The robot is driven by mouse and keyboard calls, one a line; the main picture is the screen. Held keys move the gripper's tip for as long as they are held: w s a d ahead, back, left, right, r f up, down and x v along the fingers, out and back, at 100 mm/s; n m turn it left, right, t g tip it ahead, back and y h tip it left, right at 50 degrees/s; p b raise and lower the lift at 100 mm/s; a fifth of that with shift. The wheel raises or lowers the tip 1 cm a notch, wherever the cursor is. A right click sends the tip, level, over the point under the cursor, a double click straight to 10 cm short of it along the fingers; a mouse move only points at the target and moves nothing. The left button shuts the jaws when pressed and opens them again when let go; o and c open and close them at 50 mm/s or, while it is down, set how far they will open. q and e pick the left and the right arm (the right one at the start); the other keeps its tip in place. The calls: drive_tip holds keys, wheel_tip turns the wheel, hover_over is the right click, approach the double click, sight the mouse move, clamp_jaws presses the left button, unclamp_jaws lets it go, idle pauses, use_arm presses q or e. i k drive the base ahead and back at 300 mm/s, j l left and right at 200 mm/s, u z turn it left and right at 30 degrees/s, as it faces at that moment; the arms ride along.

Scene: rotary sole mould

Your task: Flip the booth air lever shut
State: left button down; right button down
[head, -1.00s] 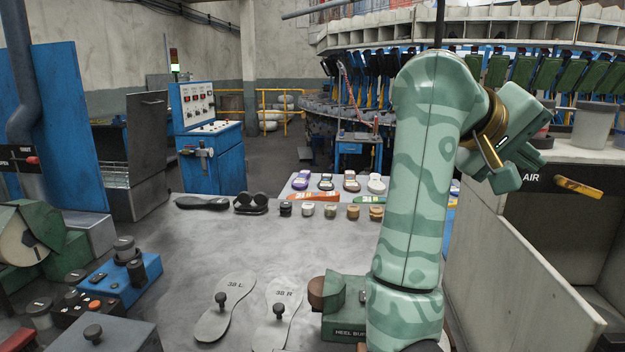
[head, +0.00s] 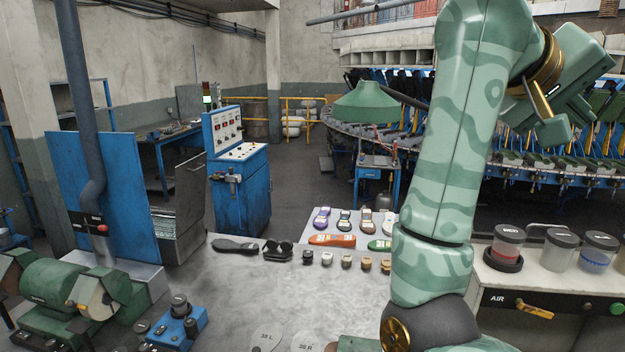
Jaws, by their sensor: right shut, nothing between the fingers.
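The booth air lever (head: 535,311) is a short yellow handle on the dark front panel of the cabinet at right, beside the white word AIR. It lies nearly level, its right end tilted slightly down. My right gripper (head: 553,130) is high at the upper right, well above the lever in the picture and apart from it. It is shut and empty. My right arm stands large in front, just left of the lever, and hides part of the bench and cabinet. My left gripper is out of view.
Lidded pots, one with red contents (head: 508,243), stand on the cabinet top above the lever. A grinder (head: 62,290) is at left.

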sight(521, 305)
drive_tip(key=k+j, duration=0.85)
